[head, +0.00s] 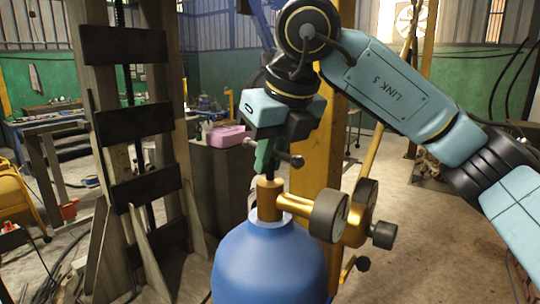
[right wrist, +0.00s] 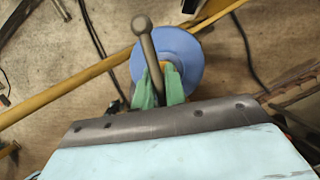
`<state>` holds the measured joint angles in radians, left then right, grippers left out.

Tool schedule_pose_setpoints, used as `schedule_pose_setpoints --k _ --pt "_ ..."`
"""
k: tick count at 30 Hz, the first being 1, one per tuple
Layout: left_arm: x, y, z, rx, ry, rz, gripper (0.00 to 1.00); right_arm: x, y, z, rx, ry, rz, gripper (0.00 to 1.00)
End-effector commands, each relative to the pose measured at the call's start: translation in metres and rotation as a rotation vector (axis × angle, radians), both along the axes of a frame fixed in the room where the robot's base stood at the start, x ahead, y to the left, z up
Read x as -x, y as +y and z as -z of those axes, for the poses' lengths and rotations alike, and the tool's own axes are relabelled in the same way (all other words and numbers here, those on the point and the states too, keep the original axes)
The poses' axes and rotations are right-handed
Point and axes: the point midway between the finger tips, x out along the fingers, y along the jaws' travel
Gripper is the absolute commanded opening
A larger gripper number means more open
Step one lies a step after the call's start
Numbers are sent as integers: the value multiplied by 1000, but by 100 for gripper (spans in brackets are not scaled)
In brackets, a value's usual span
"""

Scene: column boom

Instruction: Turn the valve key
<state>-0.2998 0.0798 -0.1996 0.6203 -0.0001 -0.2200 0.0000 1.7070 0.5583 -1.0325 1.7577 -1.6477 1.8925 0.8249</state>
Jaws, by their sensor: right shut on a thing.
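The valve key is a grey T-shaped bar with rounded ends (head: 296,161), standing on top of the brass valve (head: 268,198) of a blue gas cylinder (head: 268,265). My right gripper (head: 266,158) comes down from above, with its green fingers shut on the key's bar. In the right wrist view the key (right wrist: 146,45) runs between the two green fingertips (right wrist: 160,85), with one knobbed end sticking out beyond them. The blue cylinder top (right wrist: 185,50) lies below. The fingers hide part of the bar and stem. My left gripper is not in view.
A brass regulator with round gauges (head: 328,215) sticks out to the right of the valve. A yellow post (head: 317,170) stands close behind. A column with dark crossplates (head: 134,120) stands at left. A pink box (head: 226,136) sits on a cabinet behind. Open floor lies right.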

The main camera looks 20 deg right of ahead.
Motion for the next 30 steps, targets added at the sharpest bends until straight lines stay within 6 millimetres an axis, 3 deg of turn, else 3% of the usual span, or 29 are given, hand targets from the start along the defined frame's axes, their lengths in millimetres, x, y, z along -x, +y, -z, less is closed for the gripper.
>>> schedule_pose_setpoints --k 12,13,18,26,30 --pt "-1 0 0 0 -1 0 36 0 0 -1 0 -1 0 0" --pt "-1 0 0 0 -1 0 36 0 0 -1 0 -1 0 15" --pt "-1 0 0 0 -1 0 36 0 0 -1 0 -1 0 34" --pt "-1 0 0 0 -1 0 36 0 0 -1 0 -1 0 34" --pt "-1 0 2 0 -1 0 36 3 -1 -11 -1 -4 0 34"
